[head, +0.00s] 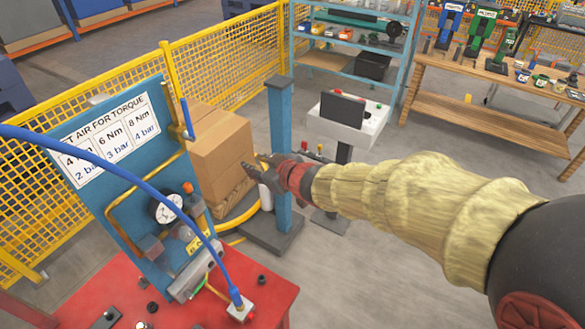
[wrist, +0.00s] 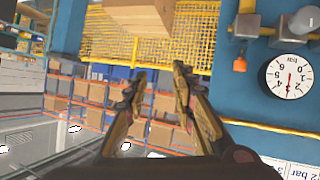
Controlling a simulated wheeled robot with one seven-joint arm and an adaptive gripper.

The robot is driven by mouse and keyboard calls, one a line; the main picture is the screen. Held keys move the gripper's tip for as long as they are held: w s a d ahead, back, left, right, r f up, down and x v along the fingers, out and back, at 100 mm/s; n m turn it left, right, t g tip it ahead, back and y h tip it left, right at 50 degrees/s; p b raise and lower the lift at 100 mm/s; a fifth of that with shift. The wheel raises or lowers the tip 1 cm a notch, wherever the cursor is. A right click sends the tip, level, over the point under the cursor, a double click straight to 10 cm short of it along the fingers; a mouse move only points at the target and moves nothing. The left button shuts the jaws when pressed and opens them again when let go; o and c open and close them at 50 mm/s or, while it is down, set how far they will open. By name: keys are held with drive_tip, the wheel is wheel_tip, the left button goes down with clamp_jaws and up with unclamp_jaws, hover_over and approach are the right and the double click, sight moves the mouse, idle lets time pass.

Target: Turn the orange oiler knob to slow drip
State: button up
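The orange knob (head: 188,187) is small and sits beside the round white gauge (head: 165,208) on the blue panel. In the wrist view, which is upside down, the orange knob (wrist: 240,65) shows right of my fingers, near the gauge (wrist: 288,75). Any drip marks on the knob are too small to read. My gripper (head: 252,168) is to the right of the panel, apart from the knob, in front of the cardboard boxes. In the wrist view my gripper (wrist: 160,72) is open, with nothing between its fingers.
The blue panel (head: 110,185) carries a torque sign (head: 105,138) and brass pipes, above a red table (head: 255,300). A blue hose (head: 130,178) arcs across its front. Cardboard boxes (head: 220,150) and a blue post (head: 281,150) stand close to my gripper.

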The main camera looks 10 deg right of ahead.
drive_tip(key=s+d+m+h+b, duration=0.2)
drive_tip(key=d+h, duration=0.1)
drive_tip(key=d, duration=0.6)
drive_tip(key=shift+s+r+m+h, duration=0.3)
drive_tip(key=shift+r+m+h, duration=0.1)
drive_tip(key=shift+o, duration=0.2)
drive_tip(key=shift+d+r, duration=0.1)
drive_tip(key=shift+d, duration=0.1)
